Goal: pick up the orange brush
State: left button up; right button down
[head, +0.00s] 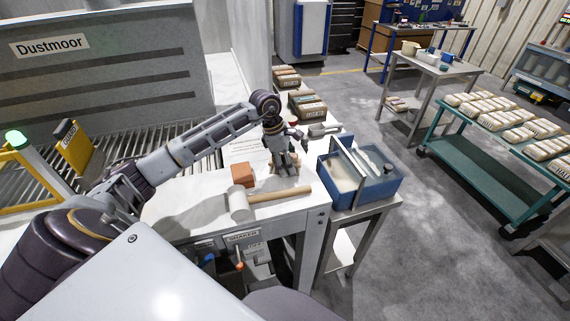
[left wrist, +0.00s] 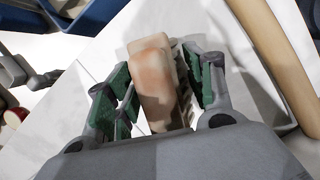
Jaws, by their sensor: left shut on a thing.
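My left gripper (head: 287,172) is over the white worktable, pointing down, behind the mallet handle. In the left wrist view its green-padded fingers (left wrist: 160,95) are shut on the orange brush (left wrist: 152,75), a pale orange-tan block with light bristles along its right side. Its lower end is hidden by the gripper body. In the head view the fingers hide most of the brush, and I cannot tell whether it is clear of the table. My right gripper is not in view.
A mallet (head: 270,198) lies in front of the gripper, its handle pointing right. An orange block (head: 242,174) is left of the gripper. A grey scoop (head: 319,130) lies behind. A blue divided tub (head: 383,190) stands to the right. Packed sacks (head: 307,108) are farther back.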

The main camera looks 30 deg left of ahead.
pick_arm(q)
jog(key=shift+r, duration=0.15)
jog(key=shift+r+b, duration=0.8)
jog(key=shift+r, duration=4.05)
jog(key=o, duration=0.5)
jog(key=shift+c, duration=1.3)
jog(key=shift+r, duration=0.1)
